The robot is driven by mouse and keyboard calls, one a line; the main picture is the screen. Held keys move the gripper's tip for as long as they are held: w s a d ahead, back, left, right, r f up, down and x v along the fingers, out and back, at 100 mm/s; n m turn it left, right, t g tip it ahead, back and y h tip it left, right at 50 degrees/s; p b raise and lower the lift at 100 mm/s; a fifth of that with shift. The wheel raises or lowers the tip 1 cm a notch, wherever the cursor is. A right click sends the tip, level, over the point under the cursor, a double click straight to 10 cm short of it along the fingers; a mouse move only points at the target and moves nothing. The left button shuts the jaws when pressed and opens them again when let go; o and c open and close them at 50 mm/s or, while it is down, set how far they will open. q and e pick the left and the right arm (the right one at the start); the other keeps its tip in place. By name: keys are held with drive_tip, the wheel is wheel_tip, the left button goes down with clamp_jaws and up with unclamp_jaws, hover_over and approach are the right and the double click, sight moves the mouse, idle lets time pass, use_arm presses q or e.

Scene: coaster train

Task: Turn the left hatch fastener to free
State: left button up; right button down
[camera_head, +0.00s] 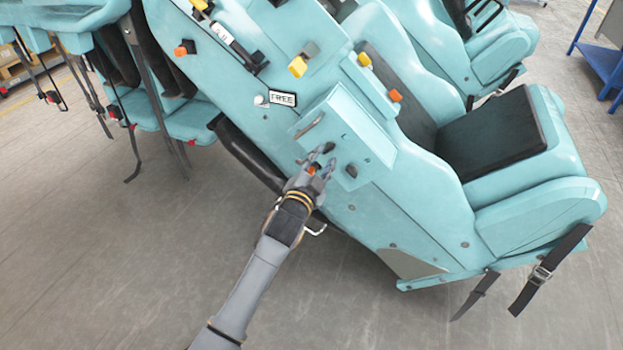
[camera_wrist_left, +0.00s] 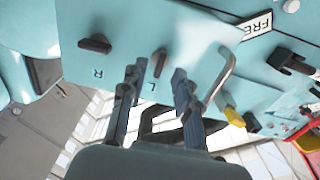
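The light blue hatch panel (camera_head: 372,142) is on the side of the coaster car and also fills the upper part of the left wrist view (camera_wrist_left: 120,20). The left hatch fastener (camera_wrist_left: 160,62), a dark knob by the letter L, sits between the fingers of my left gripper (camera_wrist_left: 157,72). The fingers are apart, one on each side of it; I cannot tell whether they touch it. In the head view my left gripper (camera_head: 326,158) covers this fastener. The right fastener (camera_wrist_left: 95,43), by the letter R, lies roughly crosswise and also shows in the head view (camera_head: 350,170). My right gripper is out of view.
A metal handle (camera_wrist_left: 222,75) is close beside the right-hand finger in the wrist view. A FREE sign (camera_head: 282,98) is above the hatch. Yellow and orange knobs (camera_head: 298,66) stick out nearby. A seat (camera_head: 490,140) is to the right. The floor (camera_head: 130,250) at left is clear.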

use_arm(q)
drive_tip(key=v, duration=0.9)
drive_tip(key=shift+s, duration=0.3)
drive_tip(key=shift+a, duration=0.1)
drive_tip(key=s+a+f+n+g+y+p, duration=0.1)
drive_tip(key=s+a+f+g, duration=0.1)
drive_tip(key=f, duration=1)
drive_tip(key=s+a+f+n+g+y, duration=0.1)
drive_tip(key=s+a+f+n+g, duration=0.15)
drive_tip(key=f, duration=0.85)
drive_tip(key=s+a+f+n+g+y, duration=0.1)
drive_tip(key=s+a+f+g, duration=0.1)
drive_tip(key=s+f, duration=0.5)
drive_tip(key=s+a+f+n+g+y, duration=0.1)
drive_tip(key=s+a+f+g, duration=0.2)
drive_tip(key=f, duration=0.5)
drive_tip(key=s+a+f+n+g, duration=0.1)
drive_tip(key=s+f, duration=0.4)
drive_tip(key=s, duration=0.7)
drive_tip(key=s+a+f+n+g+y+p, duration=0.1)
drive_tip(key=s+a+f+g, duration=0.2)
drive_tip(key=s, duration=0.9)
drive_tip(key=s+a+f+n+g+p, duration=0.1)
drive_tip(key=s+a+f, duration=0.5)
drive_tip(key=s, duration=0.7)
wheel_tip(320, 180, down, 3)
drive_tip(key=shift+r+n+g+y, duration=0.15)
drive_tip(key=shift+n+g+y, duration=0.15)
drive_tip(key=shift+n+g, duration=0.4)
